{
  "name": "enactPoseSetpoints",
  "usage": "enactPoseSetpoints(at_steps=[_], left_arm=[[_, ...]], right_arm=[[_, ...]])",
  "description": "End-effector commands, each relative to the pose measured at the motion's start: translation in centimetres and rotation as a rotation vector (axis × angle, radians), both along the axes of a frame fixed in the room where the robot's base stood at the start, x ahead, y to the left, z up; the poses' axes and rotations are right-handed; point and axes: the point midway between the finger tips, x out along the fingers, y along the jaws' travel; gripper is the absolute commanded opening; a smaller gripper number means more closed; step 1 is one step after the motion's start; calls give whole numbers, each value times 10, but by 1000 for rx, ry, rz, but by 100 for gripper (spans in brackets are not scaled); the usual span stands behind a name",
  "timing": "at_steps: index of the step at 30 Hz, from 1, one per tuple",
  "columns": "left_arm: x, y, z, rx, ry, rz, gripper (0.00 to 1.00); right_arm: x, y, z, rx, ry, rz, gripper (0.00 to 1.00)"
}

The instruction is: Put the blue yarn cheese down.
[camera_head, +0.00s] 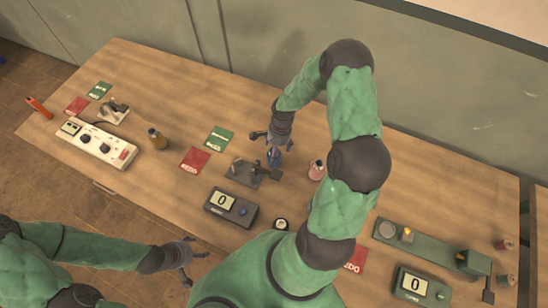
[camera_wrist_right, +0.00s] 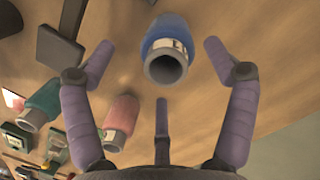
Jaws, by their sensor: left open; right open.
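The blue yarn cheese (camera_head: 274,158) stands on the table near a small dark device. It also shows in the right wrist view (camera_wrist_right: 168,36), its hollow core end facing the camera and a pale label on its side. My right gripper (camera_head: 270,142) is above it, fingers spread. In the right wrist view the fingers are open with a visible gap to either side of the cheese, and none seems to touch it. My left gripper (camera_head: 187,262) is open and empty by the table's front edge, far from the cheese.
A pink yarn cheese (camera_head: 317,170) stands just right of the blue one. A dark device (camera_head: 248,174) and a display box (camera_head: 231,207) are close by. A green cylinder (camera_wrist_right: 42,103) shows in the wrist view. An amber bottle (camera_head: 157,139) stands left; a green machine (camera_head: 430,247) lies right.

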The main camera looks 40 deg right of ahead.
Motion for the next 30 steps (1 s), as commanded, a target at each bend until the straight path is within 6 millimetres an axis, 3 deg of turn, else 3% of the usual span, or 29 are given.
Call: enactPoseSetpoints(at_steps=[12, 21, 23, 28, 30], left_arm=[[0, 0, 4, 0, 0, 0, 68], [0, 0, 4, 0, 0, 0, 68], [0, 0, 4, 0, 0, 0, 68], [0, 0, 4, 0, 0, 0, 68], [0, 0, 4, 0, 0, 0, 68]], right_arm=[[6, 7, -45, 1, 1, 1, 86], [6, 7, -48, 0, 0, 0, 86], [6, 7, -48, 0, 0, 0, 72], [6, 7, -48, 0, 0, 1, 25], [6, 8, -48, 0, 0, 1, 25]])
